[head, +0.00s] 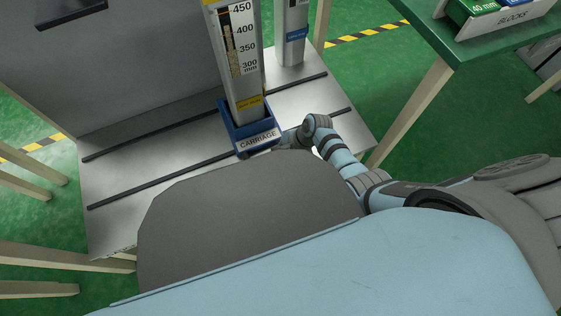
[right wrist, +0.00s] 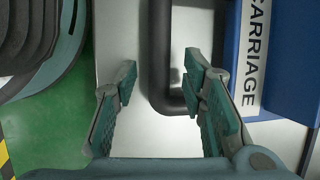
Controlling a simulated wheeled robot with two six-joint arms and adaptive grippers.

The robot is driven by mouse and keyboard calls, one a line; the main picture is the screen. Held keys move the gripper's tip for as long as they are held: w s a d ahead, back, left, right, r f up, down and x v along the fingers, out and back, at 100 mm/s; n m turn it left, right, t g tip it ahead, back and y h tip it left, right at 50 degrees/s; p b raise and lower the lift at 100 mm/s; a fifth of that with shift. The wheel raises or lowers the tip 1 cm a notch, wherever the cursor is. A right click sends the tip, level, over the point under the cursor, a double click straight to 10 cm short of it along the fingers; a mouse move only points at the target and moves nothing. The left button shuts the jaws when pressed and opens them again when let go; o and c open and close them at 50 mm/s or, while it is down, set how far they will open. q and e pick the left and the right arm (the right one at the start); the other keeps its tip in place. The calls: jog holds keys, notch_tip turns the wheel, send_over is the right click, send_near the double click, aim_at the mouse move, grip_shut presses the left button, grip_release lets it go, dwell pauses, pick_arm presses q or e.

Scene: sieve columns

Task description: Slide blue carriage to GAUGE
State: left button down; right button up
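The blue carriage (head: 242,145), labelled CARRIAGE, sits around the foot of a tall grey column (head: 247,90) on the metal plate (head: 130,215). It shows at the right of the right wrist view (right wrist: 292,62). A dark looped handle (right wrist: 159,40) stands on the carriage's side. My right gripper (head: 285,141) is beside the carriage at its right front. In the right wrist view my right gripper (right wrist: 160,80) is open, with the handle's outer bar between its fingers and a gap visible on the left. No GAUGE marking is readable. My left gripper is not in view.
Dark slots (head: 140,182) run across the plate. A second column (head: 293,35) stands behind at the right. A grey panel (head: 140,70) rises at the left. A green table (head: 480,45) with a tray of blocks (head: 510,20) is at the upper right.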

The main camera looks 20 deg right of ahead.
jog(key=shift+c, duration=0.4)
grip_shut()
jog(key=shift+a, duration=0.1)
